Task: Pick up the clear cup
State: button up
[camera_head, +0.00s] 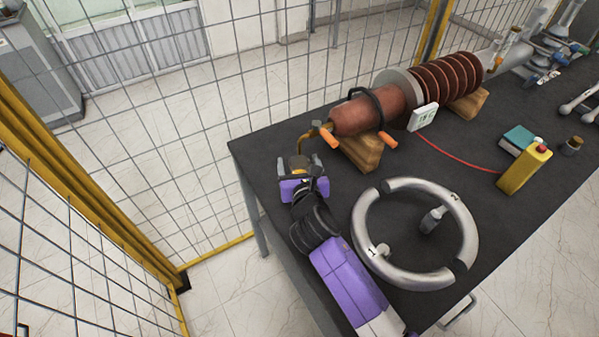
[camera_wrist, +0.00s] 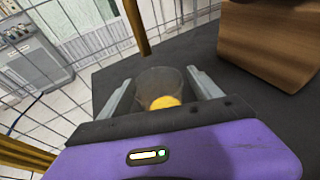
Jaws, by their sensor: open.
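The clear cup (camera_wrist: 158,78) stands near the table corner, between the two fingers of my gripper (camera_wrist: 160,76) in the wrist view. A round yellow-orange thing (camera_wrist: 165,102) shows at the cup, low in the gap; I cannot tell whether it is inside. The fingers are apart, one on each side of the cup. A thin gap seems to show at the sides; contact cannot be told. In the head view my gripper (camera_head: 299,163) is at the table's left corner, and the cup is too small and covered to make out clearly.
A brown bushing (camera_head: 368,112) lies on wooden blocks (camera_head: 362,150), its bent copper end (camera_head: 304,140) close beyond my gripper. A large metal ring (camera_head: 470,235) lies right of my arm. Wire fencing (camera_head: 150,120) runs behind the table (camera_head: 262,160).

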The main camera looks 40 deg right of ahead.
jog(key=shift+w+d+f, duration=0.15)
jog(key=shift+w+d, duration=0.1)
jog(key=shift+w, duration=0.15)
jog(key=c, duration=1.4)
jog(key=shift+r, duration=0.25)
jog(key=shift+c, duration=0.2)
jog(key=shift+r+p, duration=0.4)
jog(key=shift+p, duration=0.25)
jog(key=shift+r+p, duration=0.25)
jog(key=shift+p, duration=0.05)
